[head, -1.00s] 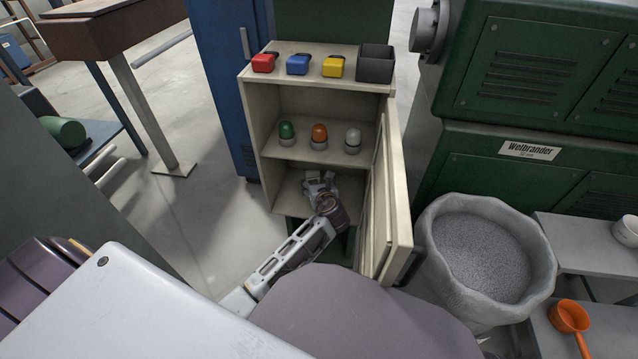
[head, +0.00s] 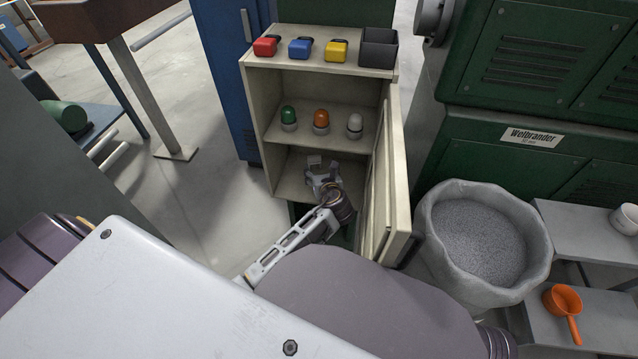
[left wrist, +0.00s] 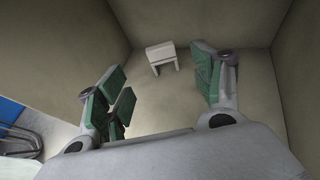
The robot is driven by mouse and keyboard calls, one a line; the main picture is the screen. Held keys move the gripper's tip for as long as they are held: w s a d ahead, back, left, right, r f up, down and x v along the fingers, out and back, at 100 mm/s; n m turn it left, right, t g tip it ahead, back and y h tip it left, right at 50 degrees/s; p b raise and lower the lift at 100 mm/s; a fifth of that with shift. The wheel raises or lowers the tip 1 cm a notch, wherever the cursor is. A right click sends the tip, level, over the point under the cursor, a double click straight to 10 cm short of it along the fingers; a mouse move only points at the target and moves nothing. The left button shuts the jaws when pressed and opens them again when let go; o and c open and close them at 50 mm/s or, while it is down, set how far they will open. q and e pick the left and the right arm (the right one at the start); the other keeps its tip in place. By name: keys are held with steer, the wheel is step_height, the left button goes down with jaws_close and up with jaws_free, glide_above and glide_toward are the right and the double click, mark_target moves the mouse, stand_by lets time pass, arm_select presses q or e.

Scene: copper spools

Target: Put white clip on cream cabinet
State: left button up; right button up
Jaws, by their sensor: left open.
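The cream cabinet (head: 321,63) stands open-fronted, its door swung out to the right. A small white block-like piece with two legs, which looks like the white clip (left wrist: 161,55), lies on the floor of the bottom compartment near the back. It also shows as a small pale shape (head: 314,160) in the head view. My left gripper (head: 319,176) is inside that compartment, open and empty, in front of the clip. In the left wrist view its green-padded fingers (left wrist: 162,88) are spread, with the clip beyond them and apart from them. My right gripper is not in view.
Red (head: 265,46), blue (head: 300,48) and yellow (head: 337,50) padlock-like pieces and a dark bin (head: 378,48) stand on the cabinet top. Green, orange and white lamps (head: 321,121) stand on the middle shelf. The open door (head: 393,190) bounds my arm's right side.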

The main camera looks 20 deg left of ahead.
arm_select(q)
steer(key=shift+s+f+n, duration=0.4)
steer(key=shift+s+n, duration=0.05)
steer(key=shift+n, duration=0.05)
steer(key=s+d+f+n+g+h, duration=0.2)
steer(key=s+f+n+h, duration=0.15)
steer(key=s+n, duration=0.3)
steer(key=s+d+f+n+g+h, duration=0.2)
steer(key=s+f+n, duration=0.2)
steer(key=s+n, duration=0.25)
steer(key=s+d+r+n+g+h, duration=0.1)
steer(key=s+d+n+h, duration=0.1)
steer(key=s+n, duration=0.4)
steer(key=s+d+r+n+g+h, duration=0.1)
steer(key=s+d+n+h, duration=0.2)
steer(key=s+d+n, duration=0.2)
steer(key=s+n, duration=0.1)
steer(key=s, duration=0.2)
steer(key=shift+d+g, duration=0.15)
steer(key=shift+g, duration=0.15)
